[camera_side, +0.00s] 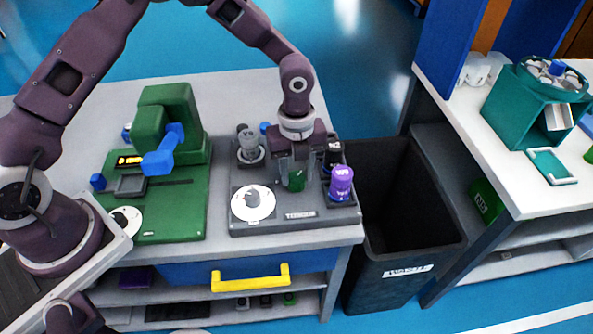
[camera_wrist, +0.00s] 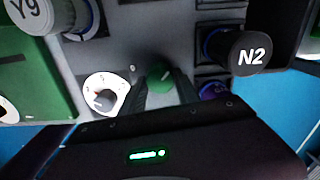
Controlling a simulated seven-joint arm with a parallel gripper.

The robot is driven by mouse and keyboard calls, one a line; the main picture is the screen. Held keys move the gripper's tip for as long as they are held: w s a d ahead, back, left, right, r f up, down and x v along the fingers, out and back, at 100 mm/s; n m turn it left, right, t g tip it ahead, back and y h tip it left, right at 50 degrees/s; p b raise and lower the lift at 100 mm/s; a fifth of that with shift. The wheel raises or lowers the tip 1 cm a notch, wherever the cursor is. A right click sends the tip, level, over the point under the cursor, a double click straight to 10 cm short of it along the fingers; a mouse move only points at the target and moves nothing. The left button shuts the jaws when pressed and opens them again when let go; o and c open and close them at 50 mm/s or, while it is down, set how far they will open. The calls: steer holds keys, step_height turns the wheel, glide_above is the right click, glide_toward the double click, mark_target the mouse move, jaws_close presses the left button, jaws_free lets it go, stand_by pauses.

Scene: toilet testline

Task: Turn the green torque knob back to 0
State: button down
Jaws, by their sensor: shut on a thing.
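The green torque knob (camera_side: 297,180) stands on the grey torque panel (camera_side: 265,226). In the side view my gripper (camera_side: 294,182) points down over the knob, with its fingers shut on it. In the wrist view the green knob (camera_wrist: 158,74) shows between my two dark fingertips (camera_wrist: 160,84), which touch its sides. A white dial (camera_side: 253,203) with a grey knob and scale marks is left of the green knob; it also shows in the wrist view (camera_wrist: 104,94). The scale's figures are too small to read. The green knob's pointer angle is mostly hidden by the fingers.
A purple-capped piece (camera_side: 341,182) and a black piece (camera_side: 333,152) stand close right of my gripper. A grey cylinder (camera_side: 250,147) stands behind left. A green machine (camera_side: 165,130) is farther left. A dark bin (camera_side: 405,270) is right of the table.

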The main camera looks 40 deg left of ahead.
steer(key=n, duration=0.7)
steer(key=shift+n, duration=0.4)
steer(key=n, duration=0.3)
steer(key=shift+n, duration=0.3)
steer(key=n, duration=0.4)
steer(key=shift+n, duration=0.3)
steer(key=n, duration=0.4)
steer(key=shift+n, duration=2.7)
